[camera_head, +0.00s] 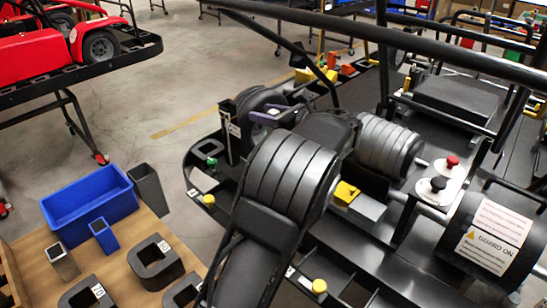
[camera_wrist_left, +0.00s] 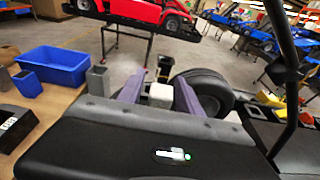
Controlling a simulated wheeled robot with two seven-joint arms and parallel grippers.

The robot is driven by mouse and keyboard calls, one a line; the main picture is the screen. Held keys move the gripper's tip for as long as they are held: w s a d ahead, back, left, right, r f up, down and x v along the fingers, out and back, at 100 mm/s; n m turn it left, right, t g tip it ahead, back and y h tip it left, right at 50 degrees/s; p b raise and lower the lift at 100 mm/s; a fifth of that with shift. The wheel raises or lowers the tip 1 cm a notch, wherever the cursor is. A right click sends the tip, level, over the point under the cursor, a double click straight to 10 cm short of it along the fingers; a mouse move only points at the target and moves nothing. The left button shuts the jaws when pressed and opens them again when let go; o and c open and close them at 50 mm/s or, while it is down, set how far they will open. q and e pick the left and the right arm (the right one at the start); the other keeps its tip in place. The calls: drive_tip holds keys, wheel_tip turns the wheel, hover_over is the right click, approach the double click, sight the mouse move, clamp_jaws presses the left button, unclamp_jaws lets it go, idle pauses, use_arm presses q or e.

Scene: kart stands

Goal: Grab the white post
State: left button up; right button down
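The white post (camera_wrist_left: 160,95) shows its pale, squared upper end in the left wrist view, between the two purple fingers of my left gripper (camera_wrist_left: 158,80). A gap shows on the post's left side; on its right side I cannot tell whether the finger touches it. In the head view my left gripper (camera_head: 266,116) points left over the black kart stand, with its fingers apart near a small pale patch (camera_head: 274,111) that may be the post. The post's lower part is hidden. My right gripper is not in view.
A dark tyre (camera_wrist_left: 205,90) is close behind the right finger. A tall black holder (camera_head: 231,135) stands left of the gripper. A wooden table with a blue bin (camera_head: 90,203) is at lower left. Bars of the kart frame (camera_head: 380,40) cross above. Open floor lies behind.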

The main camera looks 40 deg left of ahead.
use_arm(q)
clamp_jaws()
idle(1.1)
